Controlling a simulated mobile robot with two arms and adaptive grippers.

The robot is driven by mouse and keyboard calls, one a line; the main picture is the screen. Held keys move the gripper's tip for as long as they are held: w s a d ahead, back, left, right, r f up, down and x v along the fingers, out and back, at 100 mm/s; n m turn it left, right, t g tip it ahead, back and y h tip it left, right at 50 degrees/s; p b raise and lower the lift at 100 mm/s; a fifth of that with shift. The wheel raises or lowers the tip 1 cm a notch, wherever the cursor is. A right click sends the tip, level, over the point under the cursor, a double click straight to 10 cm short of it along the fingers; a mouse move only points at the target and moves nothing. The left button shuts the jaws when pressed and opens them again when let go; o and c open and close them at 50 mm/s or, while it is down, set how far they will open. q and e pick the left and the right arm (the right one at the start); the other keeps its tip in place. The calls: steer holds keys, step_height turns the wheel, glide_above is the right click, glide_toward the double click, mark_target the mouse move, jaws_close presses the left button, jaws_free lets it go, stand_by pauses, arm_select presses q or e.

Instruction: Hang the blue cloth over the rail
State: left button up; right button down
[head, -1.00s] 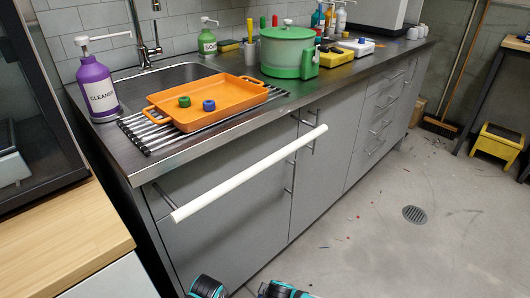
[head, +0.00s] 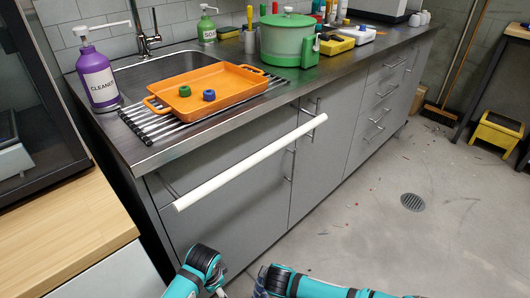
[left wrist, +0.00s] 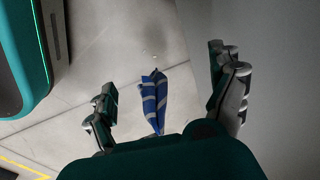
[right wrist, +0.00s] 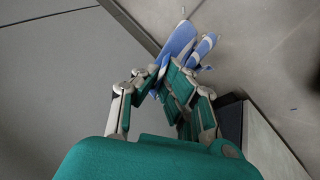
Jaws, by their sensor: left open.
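The blue cloth, with pale stripes, is folded into a narrow bundle. In the right wrist view the cloth (right wrist: 180,42) sticks out beyond my right gripper (right wrist: 160,82), whose fingers are close together on it. In the left wrist view the cloth (left wrist: 154,100) shows between the spread fingers of my left gripper (left wrist: 168,85), which is open; I cannot tell whether they touch it. The white rail (head: 250,163) runs along the front of the counter. In the head view my arms are low at the bottom edge, and the cloth and fingertips are out of sight.
The counter (head: 180,140) holds an orange tray (head: 235,83) on a rack, a purple cleaner bottle (head: 97,75) and a green pot (head: 287,42). A wooden worktop (head: 60,225) stands at the left. The floor (head: 370,235) is open around a drain (head: 412,202).

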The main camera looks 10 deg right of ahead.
arm_select(q)
steer(key=r, duration=0.3)
steer(key=s+r, duration=0.1)
steer(key=r, duration=0.1)
steer(key=shift+r, duration=0.3)
steer(key=shift+w, duration=0.1)
arm_select(e)
steer(key=shift+c, duration=0.8)
jaws_free()
arm_select(q)
step_height(320, 180, up, 8)
steer(key=p, duration=0.7)
steer(key=shift+p, duration=0.4)
arm_select(e)
step_height(320, 180, up, 6)
steer(key=s+g, duration=0.1)
steer(key=g, duration=0.3)
steer(key=shift+s, duration=0.35)
arm_select(q)
steer(key=shift+f, duration=0.15)
